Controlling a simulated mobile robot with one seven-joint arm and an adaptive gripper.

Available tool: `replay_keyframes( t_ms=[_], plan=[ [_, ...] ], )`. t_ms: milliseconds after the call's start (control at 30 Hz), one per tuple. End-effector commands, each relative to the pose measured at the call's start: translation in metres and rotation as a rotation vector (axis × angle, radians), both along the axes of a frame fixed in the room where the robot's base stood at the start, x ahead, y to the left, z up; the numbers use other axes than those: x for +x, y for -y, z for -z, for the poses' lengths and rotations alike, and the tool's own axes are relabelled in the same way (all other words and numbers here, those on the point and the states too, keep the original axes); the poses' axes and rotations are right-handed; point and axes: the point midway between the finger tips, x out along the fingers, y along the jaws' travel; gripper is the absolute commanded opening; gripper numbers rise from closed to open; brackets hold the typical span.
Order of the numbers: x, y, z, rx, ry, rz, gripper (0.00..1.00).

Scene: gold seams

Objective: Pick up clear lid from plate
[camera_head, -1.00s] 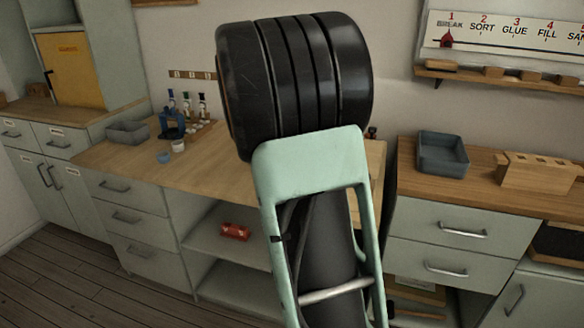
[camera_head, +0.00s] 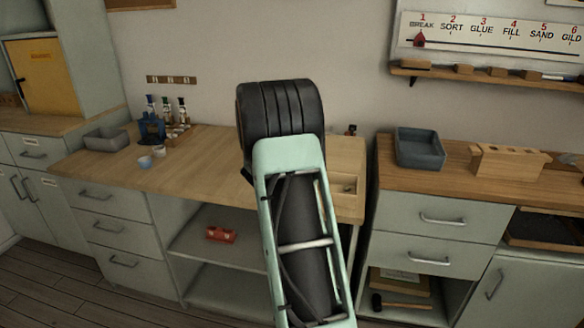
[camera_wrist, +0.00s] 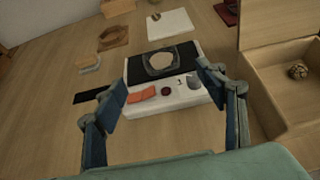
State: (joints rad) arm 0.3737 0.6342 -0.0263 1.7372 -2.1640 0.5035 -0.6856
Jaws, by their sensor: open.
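In the wrist view, a white appliance (camera_wrist: 170,97) with a black top plate (camera_wrist: 135,74) sits on the wooden worktop, knobs and an orange patch on its front. On the plate lies a pale roundish shape with a faint see-through rim, which looks like the clear lid (camera_wrist: 160,62). My gripper (camera_wrist: 162,78) is open and empty, its fingers apart on either side of the appliance in the picture. The gap above the plate cannot be judged. In the head view my arm hides the gripper, plate and lid.
A wooden tray (camera_wrist: 290,85) with a small brown object (camera_wrist: 298,71) stands right of the appliance. A white square (camera_wrist: 170,24), a wooden piece (camera_wrist: 113,36) and a dark strip (camera_wrist: 92,96) lie around. Bottles (camera_head: 166,108) and a grey bin (camera_head: 106,139) stand at the worktop's left.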

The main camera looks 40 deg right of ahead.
Motion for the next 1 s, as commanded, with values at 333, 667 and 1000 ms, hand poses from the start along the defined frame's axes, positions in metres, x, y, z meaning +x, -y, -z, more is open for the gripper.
replay_keyframes(
  t_ms=[333,667,1000],
  plan=[
    [0.018,0.021,0.012,0.001,0.001,0.002,0.65],
    [0.041,0.050,0.027,0.002,0.001,0.002,0.65],
    [0.046,0.055,0.030,0.001,0.001,0.001,0.65]
  ],
)
